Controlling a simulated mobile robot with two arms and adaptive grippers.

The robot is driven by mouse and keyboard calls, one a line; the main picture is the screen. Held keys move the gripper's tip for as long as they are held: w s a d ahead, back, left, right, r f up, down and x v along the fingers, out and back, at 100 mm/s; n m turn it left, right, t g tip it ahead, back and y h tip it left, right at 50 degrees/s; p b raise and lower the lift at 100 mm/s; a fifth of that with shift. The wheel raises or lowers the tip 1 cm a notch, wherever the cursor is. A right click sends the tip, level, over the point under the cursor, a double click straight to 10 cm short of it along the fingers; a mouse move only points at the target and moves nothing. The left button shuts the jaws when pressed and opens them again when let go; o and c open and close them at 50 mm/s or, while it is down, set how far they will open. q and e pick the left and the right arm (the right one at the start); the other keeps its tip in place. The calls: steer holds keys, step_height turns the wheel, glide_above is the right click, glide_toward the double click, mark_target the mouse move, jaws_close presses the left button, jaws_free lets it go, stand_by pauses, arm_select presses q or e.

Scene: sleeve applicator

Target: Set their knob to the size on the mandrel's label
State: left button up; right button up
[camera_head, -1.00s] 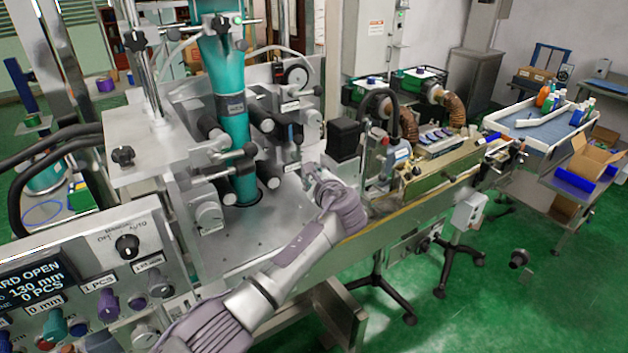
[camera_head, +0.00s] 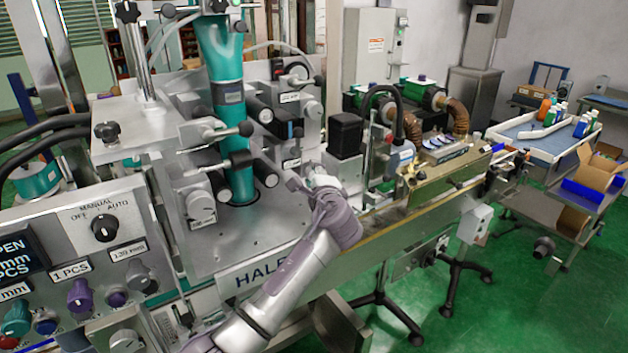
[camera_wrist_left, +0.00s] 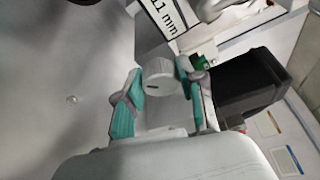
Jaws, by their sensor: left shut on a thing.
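My left gripper (camera_head: 302,182) is at the right side of the steel sleeve machine, with its arm reaching up from below. In the left wrist view its teal-padded fingers (camera_wrist_left: 160,100) are shut on a pale round knob (camera_wrist_left: 158,82), one on each side. A dark mark shows on the knob's face. A label (camera_wrist_left: 170,18) beside the knob is partly cut off and ends in "1 mm". The teal mandrel (camera_head: 238,185) stands upright left of the gripper. Its dark label (camera_head: 231,97) is too small to read. My right gripper is not in view.
A control panel (camera_head: 150,215) with coloured knobs stands at the lower left. Black rollers and clamp handles surround the mandrel. A black box (camera_head: 345,135) stands close right of my gripper. A conveyor (camera_head: 415,205) runs off to the right. Green floor is open at the lower right.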

arm_select(q)
steer(key=shift+f, duration=0.1)
steer(key=o, duration=1.1)
steer(key=shift+o, duration=0.2)
steer(key=shift+s, duration=0.1)
steer(key=v, duration=1.2)
steer(key=shift+d, duration=0.1)
